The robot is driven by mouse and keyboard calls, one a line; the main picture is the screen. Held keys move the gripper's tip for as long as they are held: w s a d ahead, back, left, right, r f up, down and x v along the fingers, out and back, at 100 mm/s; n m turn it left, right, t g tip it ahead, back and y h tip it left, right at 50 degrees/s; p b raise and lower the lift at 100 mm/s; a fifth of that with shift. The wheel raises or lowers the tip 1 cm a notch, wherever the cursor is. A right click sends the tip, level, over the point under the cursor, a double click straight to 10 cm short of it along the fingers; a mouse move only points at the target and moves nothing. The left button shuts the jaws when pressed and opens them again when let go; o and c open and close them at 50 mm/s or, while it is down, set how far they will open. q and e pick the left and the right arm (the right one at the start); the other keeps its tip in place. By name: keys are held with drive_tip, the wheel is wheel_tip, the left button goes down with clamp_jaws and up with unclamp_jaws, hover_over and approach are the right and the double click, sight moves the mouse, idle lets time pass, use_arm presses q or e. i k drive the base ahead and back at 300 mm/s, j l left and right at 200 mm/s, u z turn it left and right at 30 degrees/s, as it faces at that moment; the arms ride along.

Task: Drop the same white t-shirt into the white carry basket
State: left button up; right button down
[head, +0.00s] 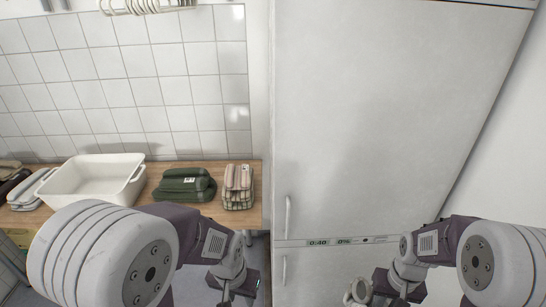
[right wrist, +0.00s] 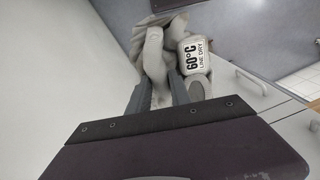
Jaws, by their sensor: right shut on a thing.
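The white t-shirt (right wrist: 153,48) is a crumpled off-white bundle in the right wrist view, with a white tag reading "60°C LINE DRY". My right gripper (right wrist: 168,92) is shut on it. In the head view, the shirt (head: 355,294) shows small at the bottom, beside my right gripper (head: 372,292), in front of the tall white cabinet. The white carry basket (head: 133,178) stands on the wooden counter at the left, and its visible inside looks empty. My left gripper (head: 236,288) points down in front of the counter, right of the basket; its jaw opening is not clear.
On the wooden counter (head: 212,171), folded dark green cloths (head: 185,186) and checked towels (head: 238,187) lie right of the basket. More folded cloths (head: 28,190) lie left of it. The tall white cabinet (head: 385,120) with handles stands to the right. A rack (head: 145,6) hangs above.

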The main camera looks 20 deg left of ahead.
sight(99, 184)
drive_tip(key=u, duration=2)
